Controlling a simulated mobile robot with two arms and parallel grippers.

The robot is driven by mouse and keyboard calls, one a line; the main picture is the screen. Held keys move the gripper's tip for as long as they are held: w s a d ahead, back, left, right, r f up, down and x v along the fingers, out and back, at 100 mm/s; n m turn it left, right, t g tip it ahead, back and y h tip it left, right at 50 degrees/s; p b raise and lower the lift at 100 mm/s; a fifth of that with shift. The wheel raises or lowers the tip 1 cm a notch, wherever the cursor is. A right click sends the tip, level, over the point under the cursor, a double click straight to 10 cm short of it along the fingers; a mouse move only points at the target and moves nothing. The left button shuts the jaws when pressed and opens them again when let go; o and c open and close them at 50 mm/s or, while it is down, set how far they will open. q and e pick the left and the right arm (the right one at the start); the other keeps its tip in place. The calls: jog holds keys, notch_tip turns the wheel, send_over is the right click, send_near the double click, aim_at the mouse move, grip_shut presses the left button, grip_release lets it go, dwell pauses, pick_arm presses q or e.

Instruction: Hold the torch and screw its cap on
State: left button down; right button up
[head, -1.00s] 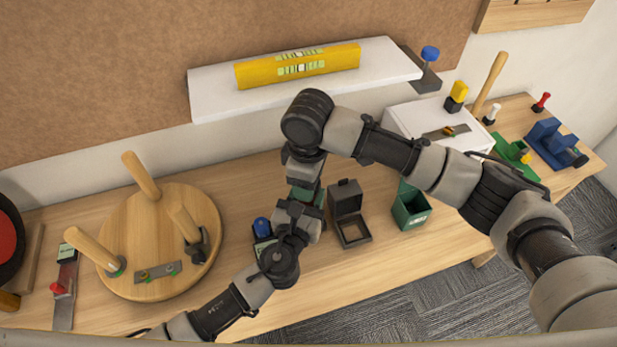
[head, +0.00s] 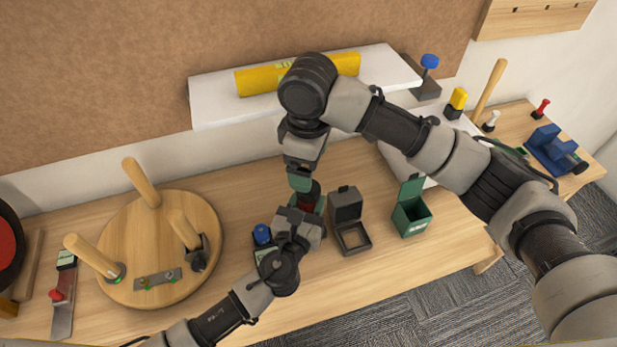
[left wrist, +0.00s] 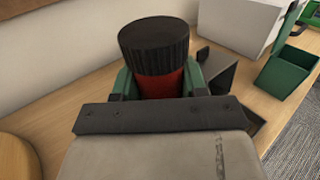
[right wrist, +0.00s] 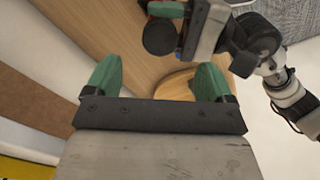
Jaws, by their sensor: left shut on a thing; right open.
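The torch (left wrist: 163,84) has a red body and stands upright in my left gripper (head: 308,206), which is shut on it above the table. A black ribbed cap (left wrist: 154,46) sits on top of the red body in the left wrist view; how tight it is cannot be told. My right gripper (head: 301,182) is just above the torch in the head view, pointing down. In the right wrist view it is open and empty, its green fingers apart, with the dark round cap (right wrist: 159,37) beyond the fingertips and not between them.
An open grey box (head: 348,210) and an open green box (head: 411,215) stand right of the grippers. A round wooden stool top with legs up (head: 150,225) lies left. A blue-knobbed item (head: 262,235) stands close to my left gripper. A white shelf (head: 215,105) is behind.

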jog(key=shift+r, duration=2.3)
pick_arm(q)
jog(key=c, duration=0.5)
grip_release()
jog(key=b+v, duration=0.2)
jog(key=v, duration=0.8)
jog(key=shift+s, duration=0.4)
pick_arm(e)
notch_tip(320, 180, down, 2)
jog(key=shift+f, duration=0.1)
pick_arm(q)
jog(key=shift+a, duration=0.15)
pick_arm(e)
jog(key=shift+s, duration=0.1)
